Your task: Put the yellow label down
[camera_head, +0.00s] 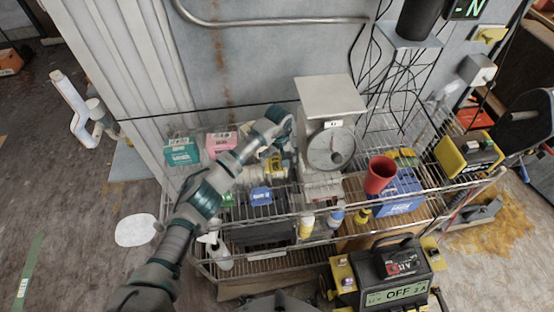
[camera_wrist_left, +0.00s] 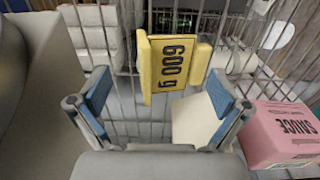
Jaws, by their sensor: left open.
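The yellow label (camera_wrist_left: 172,65), marked "600 g", stands ahead of my left gripper (camera_wrist_left: 159,90) in the left wrist view, with its text turned sideways. In the head view the yellow label (camera_head: 273,163) is on the upper wire shelf, just left of the scale. My left gripper (camera_head: 281,140) is over the shelf there. Its two blue-padded fingers are spread, with a clear gap between them, and the label lies beyond that gap, apart from both pads. The label's lower support is hard to make out. My right gripper is not in view.
The wire shelf (camera_head: 279,213) holds a scale (camera_head: 332,147), a pink sauce box (camera_head: 221,142), a green box (camera_head: 182,151), a red cup (camera_head: 380,174) and a blue box (camera_head: 400,195). The pink box (camera_wrist_left: 284,135) is close to the right finger in the wrist view.

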